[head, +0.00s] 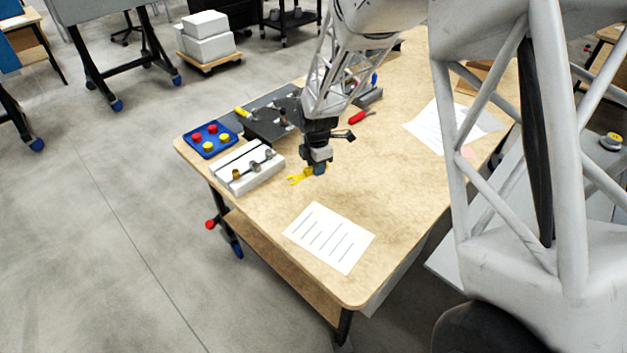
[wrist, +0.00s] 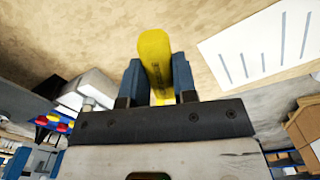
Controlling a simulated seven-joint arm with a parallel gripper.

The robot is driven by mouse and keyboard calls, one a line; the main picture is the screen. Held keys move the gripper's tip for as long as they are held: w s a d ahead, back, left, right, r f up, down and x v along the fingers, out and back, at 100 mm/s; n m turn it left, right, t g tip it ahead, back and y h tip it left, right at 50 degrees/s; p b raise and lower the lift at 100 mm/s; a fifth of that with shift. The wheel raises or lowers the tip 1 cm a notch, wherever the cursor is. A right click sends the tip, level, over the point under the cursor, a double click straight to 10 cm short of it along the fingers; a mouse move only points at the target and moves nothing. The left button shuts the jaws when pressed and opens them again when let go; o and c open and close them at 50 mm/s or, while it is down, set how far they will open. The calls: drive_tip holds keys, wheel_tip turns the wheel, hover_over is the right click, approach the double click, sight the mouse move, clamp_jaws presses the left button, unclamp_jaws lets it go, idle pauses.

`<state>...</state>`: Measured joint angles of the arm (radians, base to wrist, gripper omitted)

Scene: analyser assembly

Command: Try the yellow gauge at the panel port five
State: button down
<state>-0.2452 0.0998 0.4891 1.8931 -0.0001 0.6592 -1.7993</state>
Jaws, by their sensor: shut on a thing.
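My gripper (head: 319,170) is over the wooden table, shut on the yellow gauge (head: 299,177). In the wrist view the gauge (wrist: 156,62) is a rounded yellow piece between my two blue fingertips (wrist: 157,80), with dark marking on its side. Its far end sticks out past the fingers. The gauge appears apart from the fixtures. A dark grey panel (head: 262,128) with small fittings lies at the back left. I cannot make out port numbers, so port five cannot be picked out.
A white block (head: 235,180) with metal and brass fittings lies left of my gripper. Behind it are a blue tray (head: 209,152) with red and yellow caps and a yellow-handled item (head: 242,112). A red-handled tool (head: 358,117) lies behind. A printed sheet (head: 329,237) lies in front.

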drive_tip(key=w+d+r+m, duration=0.2)
drive_tip(key=w+d+m, duration=0.2)
drive_tip(key=w, duration=0.5)
drive_tip(key=w+d+r+m, duration=0.2)
drive_tip(key=w+d+m, duration=0.2)
drive_tip(key=w, duration=0.6)
drive_tip(key=w+d+r+m, duration=0.2)
drive_tip(key=w+d+m, duration=0.2)
drive_tip(key=w, duration=0.5)
drive_tip(key=shift+w+d+m, duration=0.4)
drive_tip(key=shift+m, duration=0.8)
drive_tip(key=shift+f, duration=0.15)
drive_tip(key=shift+w+a+f, duration=0.35)
drive_tip(key=shift+f, duration=0.4)
drive_tip(key=shift+w+a+f, duration=0.3)
drive_tip(key=shift+w+f, duration=0.05)
drive_tip(key=shift+f, duration=0.45)
drive_tip(key=shift+w+a+f, duration=0.35)
drive_tip(key=shift+f, duration=0.4)
drive_tip(key=shift+w+a, duration=0.3)
drive_tip(key=shift+a, duration=0.05)
idle(1.2)
